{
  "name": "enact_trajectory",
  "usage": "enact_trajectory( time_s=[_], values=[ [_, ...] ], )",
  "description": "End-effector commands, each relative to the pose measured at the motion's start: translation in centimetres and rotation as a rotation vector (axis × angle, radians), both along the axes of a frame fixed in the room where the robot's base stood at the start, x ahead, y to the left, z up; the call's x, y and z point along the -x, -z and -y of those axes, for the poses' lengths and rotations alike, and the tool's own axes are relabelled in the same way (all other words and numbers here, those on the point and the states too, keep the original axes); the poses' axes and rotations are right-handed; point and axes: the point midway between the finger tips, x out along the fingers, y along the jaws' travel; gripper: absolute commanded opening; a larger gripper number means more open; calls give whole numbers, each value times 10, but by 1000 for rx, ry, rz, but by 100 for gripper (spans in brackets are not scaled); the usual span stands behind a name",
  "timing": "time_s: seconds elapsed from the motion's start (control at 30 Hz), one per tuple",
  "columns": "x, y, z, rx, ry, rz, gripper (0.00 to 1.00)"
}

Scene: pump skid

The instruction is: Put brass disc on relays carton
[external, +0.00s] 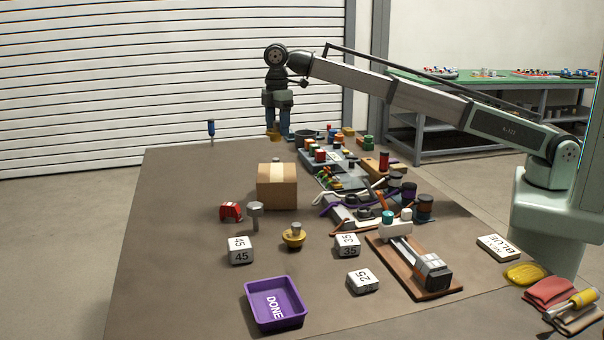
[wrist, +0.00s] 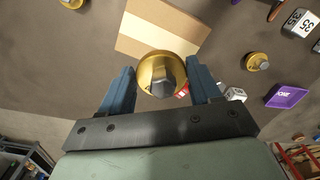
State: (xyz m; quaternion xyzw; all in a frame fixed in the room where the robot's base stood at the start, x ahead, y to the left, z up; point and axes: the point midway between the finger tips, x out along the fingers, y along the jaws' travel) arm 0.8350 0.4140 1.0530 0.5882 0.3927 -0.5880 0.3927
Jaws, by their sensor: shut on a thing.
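My gripper (external: 278,132) points down, shut on a brass disc (external: 272,135) with a grey knob. The wrist view shows the disc (wrist: 151,69) between the two blue fingers (wrist: 162,82). It is held in the air near the far edge of the table. The cardboard carton (external: 277,188), with a paler tape strip, stands on the table nearer the external camera than my gripper. In the wrist view the carton (wrist: 157,30) lies beyond the disc, which overlaps its edge in the picture. No relays label can be read on it.
A second brass piece with a grey knob (external: 293,237) stands near a purple DONE tray (external: 276,303) and white numbered blocks (external: 240,250). A red object (external: 231,211) and a grey knobbed part (external: 255,214) stand by the carton. Wired equipment (external: 350,208) crowds its right; the left table is mostly clear.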

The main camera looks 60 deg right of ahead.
Motion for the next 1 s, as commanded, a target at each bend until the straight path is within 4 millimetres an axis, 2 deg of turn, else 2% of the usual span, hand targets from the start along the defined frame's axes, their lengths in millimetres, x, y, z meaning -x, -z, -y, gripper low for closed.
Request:
enact_trajectory(
  time_s=[0.33, 0.57, 0.8, 1.0],
  values=[
    [1, 50, 1, 1, -2, -2, 28],
    [0, 68, 0, 0, -2, 0, 28],
    [1, 95, 0, 0, -1, 0, 28],
    [0, 96, 0, 0, -1, 0, 28]
  ],
)
